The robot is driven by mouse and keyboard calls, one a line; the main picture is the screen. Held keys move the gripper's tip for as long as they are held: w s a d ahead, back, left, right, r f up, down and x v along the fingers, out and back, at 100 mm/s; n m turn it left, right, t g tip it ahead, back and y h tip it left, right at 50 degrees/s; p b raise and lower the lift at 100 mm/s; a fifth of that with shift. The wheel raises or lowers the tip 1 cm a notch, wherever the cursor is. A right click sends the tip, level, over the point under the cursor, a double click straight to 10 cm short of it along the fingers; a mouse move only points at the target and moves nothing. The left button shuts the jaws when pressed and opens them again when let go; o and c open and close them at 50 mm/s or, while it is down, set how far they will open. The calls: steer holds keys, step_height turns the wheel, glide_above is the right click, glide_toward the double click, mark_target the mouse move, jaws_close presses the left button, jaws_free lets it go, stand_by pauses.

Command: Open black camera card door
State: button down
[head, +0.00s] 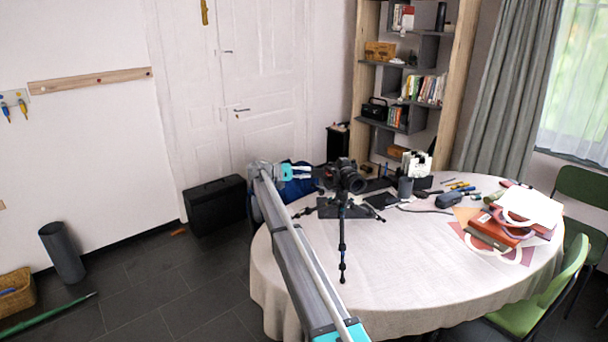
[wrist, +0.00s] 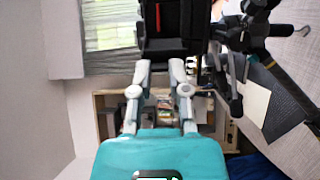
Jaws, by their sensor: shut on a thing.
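The black camera (head: 345,174) sits on a small black tripod (head: 342,240) on the table, its lens facing right and toward the front. My gripper (head: 304,172) reaches it from the left, at the camera's side. In the wrist view the camera's dark body (wrist: 172,22) with a red stripe fills the top middle. My gripper's two fingertips (wrist: 160,66) are at its lower edge, shut on a black part of it. I cannot make out the card door's outline or how far it stands open.
The round table (head: 400,290) has a pale cloth. Books (head: 492,232), a dark case (head: 449,199) and pens lie right of the tripod. A green chair (head: 545,290) stands at the right. A black box (head: 216,204) stands on the floor at the left.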

steer(key=shift+s+d, duration=0.1)
steer(key=c, duration=0.6)
jaws_free()
steer(key=a, duration=1.2)
steer(key=shift+w, duration=0.45)
